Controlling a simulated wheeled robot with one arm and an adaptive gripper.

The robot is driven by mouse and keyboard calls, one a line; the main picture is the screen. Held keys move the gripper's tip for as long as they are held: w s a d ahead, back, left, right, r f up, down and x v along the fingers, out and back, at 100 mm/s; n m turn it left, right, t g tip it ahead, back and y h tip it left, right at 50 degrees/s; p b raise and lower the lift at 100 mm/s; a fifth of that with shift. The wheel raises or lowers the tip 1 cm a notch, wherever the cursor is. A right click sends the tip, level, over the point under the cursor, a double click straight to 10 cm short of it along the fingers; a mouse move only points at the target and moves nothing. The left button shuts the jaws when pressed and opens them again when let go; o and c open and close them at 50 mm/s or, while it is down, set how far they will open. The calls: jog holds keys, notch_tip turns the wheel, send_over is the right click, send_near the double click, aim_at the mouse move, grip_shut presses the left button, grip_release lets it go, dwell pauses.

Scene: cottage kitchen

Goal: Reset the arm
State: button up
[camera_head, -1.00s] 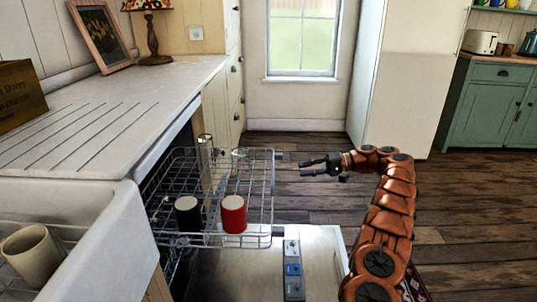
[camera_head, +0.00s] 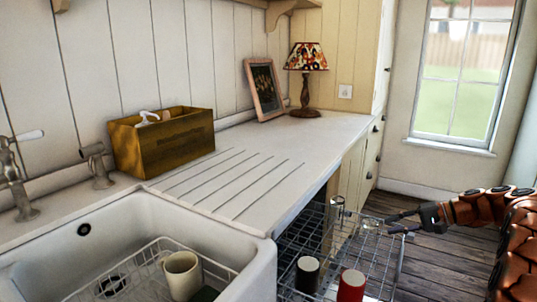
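My arm (camera_head: 518,235) comes in at the right edge, copper-coloured and segmented. My gripper (camera_head: 400,223) points left beside the right part of the dishwasher rack, over the dark floor side. Its two dark fingers are spread apart with nothing between them. The rest of the arm runs out of the picture at the lower right.
The pulled-out dishwasher rack (camera_head: 375,245) holds a black cup (camera_head: 307,274), a red cup (camera_head: 351,285) and a glass (camera_head: 337,207). The sink (camera_head: 255,275) holds a beige mug (camera_head: 183,274). A wooden box (camera_head: 165,143) and a lamp (camera_head: 306,80) stand on the counter (camera_head: 330,140).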

jog(key=s+a+r+n+g+h+p, duration=0.1)
jog(key=s+a+r+g+h+p, duration=0.2)
jog(key=s+a+r+p, duration=0.55)
jog(key=s+a+r+n+g+h+p, duration=0.1)
jog(key=s+a+r+g+h+p, duration=0.3)
jog(key=s+a, duration=0.75)
jog(key=s+r+n+h+p, duration=0.1)
jog(key=s+p, duration=0.2)
jog(key=s, duration=0.6)
jog(key=s+d+r+n+h+p, duration=0.1)
jog(key=s+r+n+h+p, duration=0.1)
jog(key=s, duration=0.7)
jog(key=s+r+n+h+p, duration=0.1)
jog(key=s+p, duration=0.3)
jog(key=s, duration=0.4)
jog(key=shift+s+d+r+t+h, duration=0.3)
jog(key=shift+s+r+h, duration=0.1)
jog(key=shift+r+h, duration=0.25)
